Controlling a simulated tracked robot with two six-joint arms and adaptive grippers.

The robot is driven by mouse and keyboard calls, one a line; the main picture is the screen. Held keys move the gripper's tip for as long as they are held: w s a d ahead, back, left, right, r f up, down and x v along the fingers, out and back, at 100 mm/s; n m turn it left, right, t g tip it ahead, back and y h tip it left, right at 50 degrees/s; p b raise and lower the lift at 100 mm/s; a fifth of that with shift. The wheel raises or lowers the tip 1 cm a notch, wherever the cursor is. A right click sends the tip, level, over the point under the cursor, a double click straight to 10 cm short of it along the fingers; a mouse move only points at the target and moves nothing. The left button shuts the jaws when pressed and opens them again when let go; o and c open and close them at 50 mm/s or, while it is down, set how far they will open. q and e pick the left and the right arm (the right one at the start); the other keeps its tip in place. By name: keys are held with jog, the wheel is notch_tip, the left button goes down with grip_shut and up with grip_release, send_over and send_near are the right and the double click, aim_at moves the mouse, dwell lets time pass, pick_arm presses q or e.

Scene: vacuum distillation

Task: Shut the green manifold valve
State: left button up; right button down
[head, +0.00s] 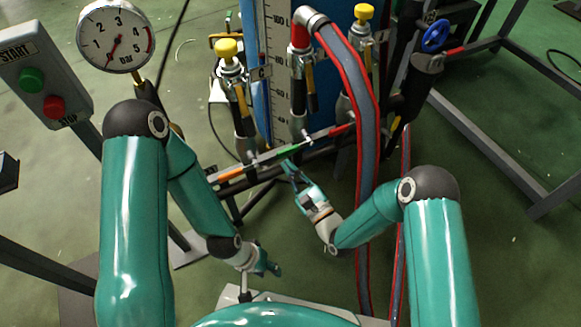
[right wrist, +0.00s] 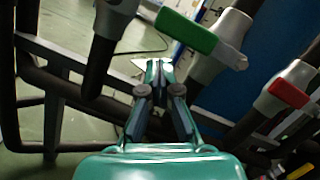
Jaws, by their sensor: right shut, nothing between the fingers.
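The green manifold valve's lever (head: 268,156) lies between an orange lever and a red lever on the manifold.
The orange lever (head: 235,174) and red lever (head: 341,130) sit either side. A red-edged grey hose (head: 362,110) hangs right of my right gripper. Yellow-knobbed valves (head: 228,49), a pressure gauge (head: 116,38) and a start-stop box (head: 42,78) stand around. Dark frame bars run below the manifold.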

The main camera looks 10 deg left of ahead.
jog(key=s+d+f+p, duration=0.2)
jog(key=s+d+f, duration=0.3)
jog(key=s+d, duration=0.15)
jog(key=w+d+r+t+h, duration=0.25)
jog(key=w+d+r, duration=0.2)
jog(key=d, duration=0.25)
jog(key=s+d+f+n+g+h, duration=0.2)
jog(key=d+f+n+g+h, duration=0.3)
jog(key=d+f+h, duration=0.2)
jog(key=s+d+f+n+g+h, duration=0.1)
jog(key=s+f+n+g, duration=0.4)
jog(key=s, duration=0.4)
jog(key=s+d+f+n+g+h, duration=0.1)
jog(key=s+d+f+n+g, duration=0.15)
jog(key=s+n+g, duration=0.5)
pick_arm(q)
notch_tip(320, 180, up, 39)
jog(key=p, duration=3.8)
pick_arm(e)
notch_tip(320, 180, up, 37)
jog(key=s+n+t, duration=0.1)
jog(key=t, duration=0.1)
jog(key=shift+s+a+r, duration=0.15)
jog(key=shift+s+a, duration=0.2)
